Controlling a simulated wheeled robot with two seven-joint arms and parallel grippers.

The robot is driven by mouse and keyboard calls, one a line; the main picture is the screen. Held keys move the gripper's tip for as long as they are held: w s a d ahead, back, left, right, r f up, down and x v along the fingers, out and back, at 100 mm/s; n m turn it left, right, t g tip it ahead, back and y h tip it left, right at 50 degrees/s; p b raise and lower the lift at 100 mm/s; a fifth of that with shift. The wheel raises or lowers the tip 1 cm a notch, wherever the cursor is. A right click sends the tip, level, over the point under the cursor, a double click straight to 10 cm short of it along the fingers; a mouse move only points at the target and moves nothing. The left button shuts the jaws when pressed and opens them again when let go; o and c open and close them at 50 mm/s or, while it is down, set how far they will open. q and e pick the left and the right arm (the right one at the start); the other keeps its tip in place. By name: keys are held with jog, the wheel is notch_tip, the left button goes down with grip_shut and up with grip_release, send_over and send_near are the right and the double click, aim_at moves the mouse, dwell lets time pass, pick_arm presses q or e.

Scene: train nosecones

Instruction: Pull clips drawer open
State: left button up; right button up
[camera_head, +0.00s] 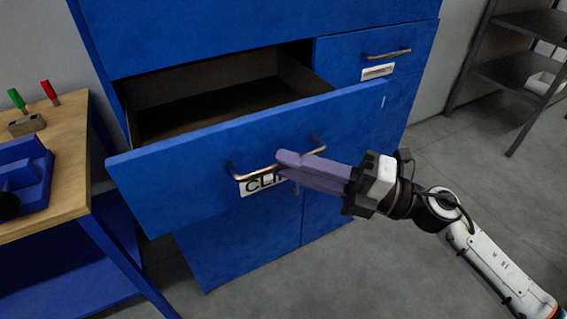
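The clips drawer (190,180) is a blue drawer in a blue cabinet (240,30). It stands well out from the cabinet, and its dark inside shows no contents. Its front has a metal bar handle (246,176) and a white label (262,185) starting "CLI", partly hidden by my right gripper. My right gripper (283,163) has purple fingers, comes in from the right, and its tips are at the middle of the handle. The fingers look close together, but I cannot tell whether they grip the bar. My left gripper is not in view.
A wooden-topped table (65,180) with a blue tray (35,190) and red and green-handled tools stands at left. A smaller closed drawer (350,60) is right of the open one. A grey shelf (510,70) stands at far right. The floor at right is clear.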

jog(key=b+v, duration=0.2)
jog(key=v, duration=0.6)
jog(key=shift+d, duration=0.1)
jog(key=d+f+m+t+h, duration=0.35)
jog(key=f+m+h, duration=0.35)
jog(key=f+m, duration=0.45)
jog(key=d+f+m+t+h, duration=0.3)
jog(key=f+m+t+h, duration=0.25)
jog(key=f+m, duration=0.6)
jog(key=s+a+f+m+g+h, duration=0.1)
jog(key=s+f+m+g+h, duration=0.2)
jog(key=s+f+m+g, duration=0.4)
jog(key=s+f+m, duration=0.1)
jog(key=s+f, duration=0.7)
jog(key=shift+a+m, duration=0.3)
jog(key=shift+a, duration=0.1)
